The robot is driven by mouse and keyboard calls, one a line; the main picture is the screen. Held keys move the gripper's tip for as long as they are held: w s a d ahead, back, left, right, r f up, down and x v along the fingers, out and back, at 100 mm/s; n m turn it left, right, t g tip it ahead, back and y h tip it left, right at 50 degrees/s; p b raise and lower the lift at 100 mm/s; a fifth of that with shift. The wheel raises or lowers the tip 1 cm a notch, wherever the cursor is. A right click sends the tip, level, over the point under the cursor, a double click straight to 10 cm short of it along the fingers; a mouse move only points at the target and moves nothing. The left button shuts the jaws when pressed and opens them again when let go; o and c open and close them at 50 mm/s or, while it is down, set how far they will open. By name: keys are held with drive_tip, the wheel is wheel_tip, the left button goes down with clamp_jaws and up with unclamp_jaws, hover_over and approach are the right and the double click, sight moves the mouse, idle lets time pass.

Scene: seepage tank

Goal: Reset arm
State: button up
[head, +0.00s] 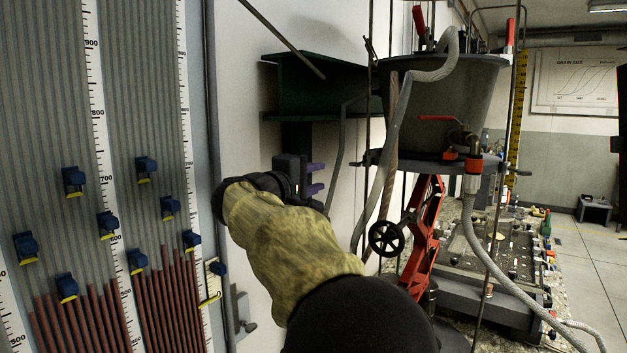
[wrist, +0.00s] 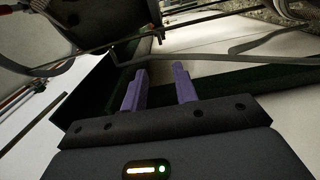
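My gripper (head: 313,178) is in the middle of the head view, with purple fingers on a dark body, close to the white wall and below a dark green bracket (head: 318,85). The wrist view shows the two purple fingers (wrist: 160,90) standing apart with nothing between them. My arm, in a tan and black sleeve, reaches in from the bottom of the head view and hides part of what lies behind it.
A manometer board (head: 128,160) with blue clips stands at left. A dark tank (head: 440,95) with hoses sits right of my gripper, above a red jack (head: 424,235). Thin rods rise near the tank. A cluttered bench (head: 500,255) and open floor (head: 590,245) lie at right.

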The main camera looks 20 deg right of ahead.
drive_tip(key=s+f+m+g+y, duration=0.1)
drive_tip(key=s+f+g+y, duration=0.3)
drive_tip(key=f, duration=1.1)
drive_tip(key=s+f+g+y, duration=0.2)
drive_tip(key=s+f+y, duration=0.35)
drive_tip(key=f, duration=0.95)
drive_tip(key=s+a+f+m+g+y, duration=0.1)
drive_tip(key=s+a+f+m+y, duration=0.15)
drive_tip(key=s+f, duration=0.5)
drive_tip(key=s+a+f+m+g+y, duration=0.1)
drive_tip(key=s+a+f+m+y, duration=0.2)
drive_tip(key=s+f, duration=0.45)
drive_tip(key=w+a+p+v, duration=0.1)
drive_tip(key=p+v, duration=1.1)
drive_tip(key=v, duration=0.2)
drive_tip(key=shift+w+a+r+m+h+p, duration=0.25)
drive_tip(key=shift+w+r+m+h+p, duration=0.1)
drive_tip(key=shift+m+h, duration=0.1)
